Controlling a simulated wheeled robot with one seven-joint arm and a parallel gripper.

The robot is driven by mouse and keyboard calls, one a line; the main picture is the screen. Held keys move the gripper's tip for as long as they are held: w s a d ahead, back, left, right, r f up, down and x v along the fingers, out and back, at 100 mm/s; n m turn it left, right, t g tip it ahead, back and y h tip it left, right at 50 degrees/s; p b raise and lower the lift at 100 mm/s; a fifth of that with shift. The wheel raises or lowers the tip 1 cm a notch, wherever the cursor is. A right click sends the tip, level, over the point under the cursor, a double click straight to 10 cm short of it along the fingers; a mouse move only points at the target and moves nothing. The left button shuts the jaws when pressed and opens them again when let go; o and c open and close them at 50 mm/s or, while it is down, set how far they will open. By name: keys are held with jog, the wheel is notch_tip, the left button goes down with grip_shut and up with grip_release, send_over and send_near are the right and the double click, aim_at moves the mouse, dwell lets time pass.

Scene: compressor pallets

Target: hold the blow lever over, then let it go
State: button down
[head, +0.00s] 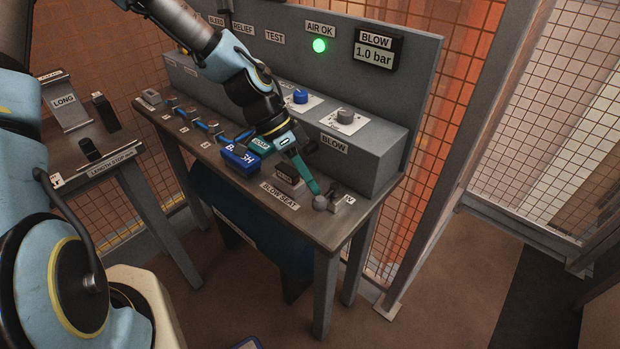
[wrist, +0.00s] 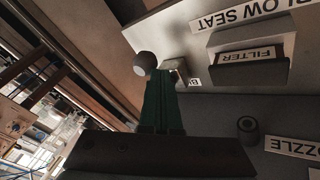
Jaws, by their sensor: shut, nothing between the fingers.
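The blow lever's grey ball knob (head: 320,203) is at the front right corner of the bench, beside a small metal bracket (head: 343,203). In the wrist view the ball (wrist: 146,62) is just left of the fingertips and the bracket (wrist: 178,68) just right of them. My gripper (head: 315,188) has teal fingers shut together with nothing between them, pointing down at the ball. It also shows in the wrist view (wrist: 163,74). The tips are against or very close to the ball; contact cannot be told. The lever's rod is mostly hidden.
The BLOW display (head: 373,53) reads 1.0 bar, and the AIR OK lamp (head: 319,45) is green. A FILTER block (wrist: 250,55) stands at the BLOW SEAT label (head: 279,195). A blue block (head: 241,158) lies left of my gripper. The grey bench box (head: 372,160) rises behind.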

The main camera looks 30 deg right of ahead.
jog(key=shift+s+a+n+t+h, duration=0.2)
jog(key=shift+s+n+t+h, duration=0.3)
jog(key=shift+n, duration=0.7)
jog(key=shift+s, duration=0.6)
jog(key=shift+s+p, duration=0.2)
jog(key=shift+p, duration=0.1)
jog(key=shift+w, duration=0.1)
dwell(2.2)
